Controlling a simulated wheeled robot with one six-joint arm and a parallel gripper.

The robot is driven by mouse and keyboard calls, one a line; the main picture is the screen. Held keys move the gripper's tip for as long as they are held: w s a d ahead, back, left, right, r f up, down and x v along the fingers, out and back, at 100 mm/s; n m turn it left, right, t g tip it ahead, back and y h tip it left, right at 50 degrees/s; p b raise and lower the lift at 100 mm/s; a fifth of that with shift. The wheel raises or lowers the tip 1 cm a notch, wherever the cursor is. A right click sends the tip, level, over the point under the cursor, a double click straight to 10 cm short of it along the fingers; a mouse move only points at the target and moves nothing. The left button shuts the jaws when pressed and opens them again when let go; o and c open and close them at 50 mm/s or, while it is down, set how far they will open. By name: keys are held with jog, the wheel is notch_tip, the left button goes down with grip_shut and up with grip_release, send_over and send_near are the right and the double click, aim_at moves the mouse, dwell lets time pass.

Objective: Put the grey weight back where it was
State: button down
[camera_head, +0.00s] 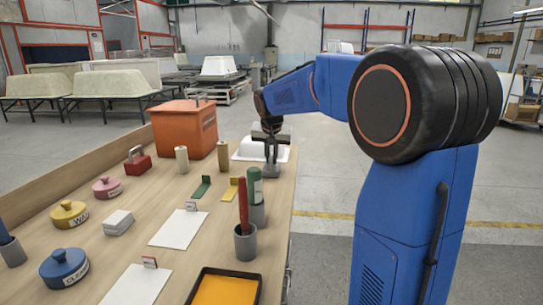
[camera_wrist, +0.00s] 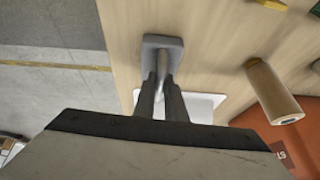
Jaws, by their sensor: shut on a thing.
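The grey weight (camera_head: 271,172) has a squarish base and a thin stem. My gripper (camera_head: 271,140) is shut on its stem from above, near the right edge of the wooden table (camera_head: 225,215). The wrist view shows the weight (camera_wrist: 163,41) beyond the fingertips of my gripper (camera_wrist: 163,82), close to the table edge. I cannot tell whether its base touches the table or hangs just above it.
White sheets (camera_head: 180,228) lie in front.

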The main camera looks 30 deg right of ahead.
jog(key=c, duration=1.8)
grip_release()
jog(key=shift+f, duration=0.1)
jog(key=v, duration=1.2)
jog(key=shift+s, duration=0.15)
